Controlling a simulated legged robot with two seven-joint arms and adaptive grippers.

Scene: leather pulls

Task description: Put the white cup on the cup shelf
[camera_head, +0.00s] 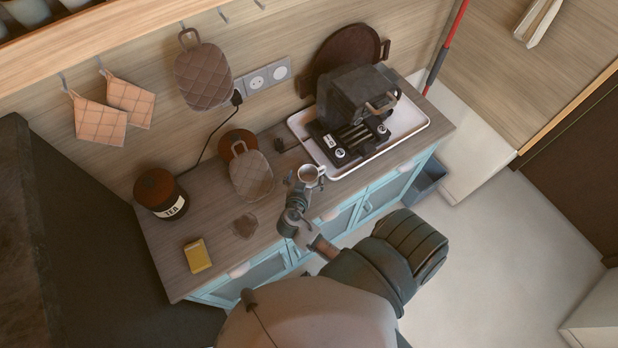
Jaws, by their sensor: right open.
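The white cup (309,174) stands near the front edge of the wooden counter, just in front of the white tray. My right gripper (297,182) is open at the left side of the cup, very close to it. Whether its fingers touch the cup cannot be told at this size. My left gripper is not in view. A wooden shelf (150,38) runs along the wall at the upper left, with hooks below it. I cannot tell whether it is the cup shelf.
The white tray (417,128) carries a dark toaster-like appliance (352,98). A TEA jar (160,193), a yellow box (197,256) and a quilted pad (251,176) are left on the counter (212,213). Pot holders hang on the wall. Open floor lies at right.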

